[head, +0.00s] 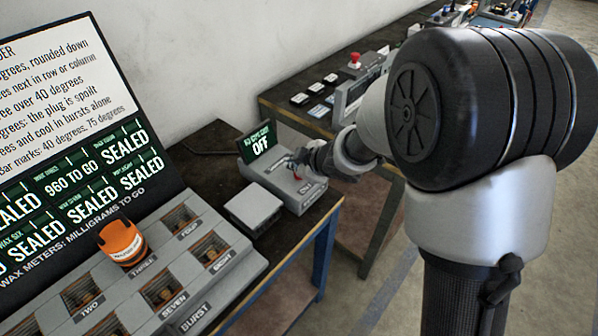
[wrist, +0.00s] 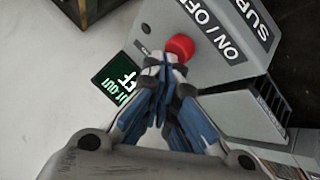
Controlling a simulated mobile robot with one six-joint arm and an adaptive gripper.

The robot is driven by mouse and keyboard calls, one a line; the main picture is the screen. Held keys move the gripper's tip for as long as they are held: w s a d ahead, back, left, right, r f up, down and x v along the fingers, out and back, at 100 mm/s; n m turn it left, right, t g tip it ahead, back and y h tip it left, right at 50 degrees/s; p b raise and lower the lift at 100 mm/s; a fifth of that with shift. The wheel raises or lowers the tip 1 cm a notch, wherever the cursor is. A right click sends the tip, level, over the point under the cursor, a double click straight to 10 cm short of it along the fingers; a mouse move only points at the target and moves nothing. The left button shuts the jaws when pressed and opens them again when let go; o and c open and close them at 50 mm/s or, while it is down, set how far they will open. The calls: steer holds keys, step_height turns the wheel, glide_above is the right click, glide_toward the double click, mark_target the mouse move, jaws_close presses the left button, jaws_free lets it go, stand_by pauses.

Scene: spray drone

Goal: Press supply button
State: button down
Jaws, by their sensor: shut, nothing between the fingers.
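The supply box (head: 265,176) is a grey sloped console at the far end of the near bench in the head view. Its small dark green screen (head: 260,146) reads OFF. In the wrist view the red round button (wrist: 180,46) sits on the box face (wrist: 205,75) beside the ON / OFF label, with part of the word SUPPLY visible. My gripper (wrist: 165,62) is shut and empty, its fingertips right at the button's edge. I cannot tell whether they touch it. In the head view my gripper (head: 298,160) is over the box and partly covers it.
A grey block (head: 253,208) stands close beside the supply box. Another bench with a red-buttoned device (head: 354,62) is behind.

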steer(key=shift+f, duration=0.3)
steer(key=shift+r, duration=0.1)
steer(key=shift+r+p, duration=0.95)
step_height(320, 180, up, 6)
steer(key=p, duration=0.6)
